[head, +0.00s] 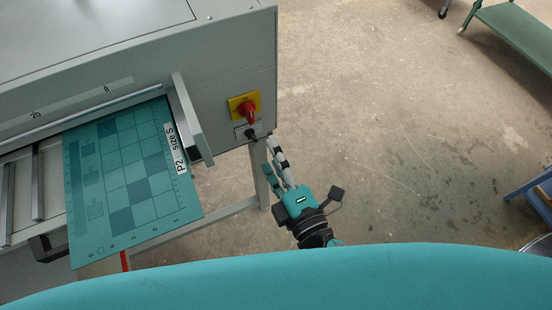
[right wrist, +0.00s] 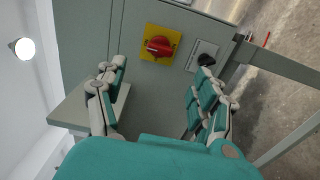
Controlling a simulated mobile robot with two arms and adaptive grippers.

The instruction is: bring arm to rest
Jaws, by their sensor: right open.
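My right gripper (head: 272,160) is in front of the right end of the grey machine, below its red switch. In the right wrist view the fingers of my right gripper (right wrist: 160,85) are spread apart with nothing between them. The red rotary switch on a yellow plate (head: 245,108) is on the machine's end panel. It also shows beyond the fingers in the right wrist view (right wrist: 160,46). A small black knob (head: 250,134) sits just below it, close to the fingertips in the head view; I cannot tell whether they touch. My left gripper is not in view.
A teal plate labelled "P2, size S" (head: 120,220) lies in the machine's feed opening, sticking out at the front. The grey machine (head: 130,50) fills the upper left. Bare concrete floor (head: 400,130) lies to the right. A green table (head: 515,30) and a blue stand (head: 530,190) are at the right edge.

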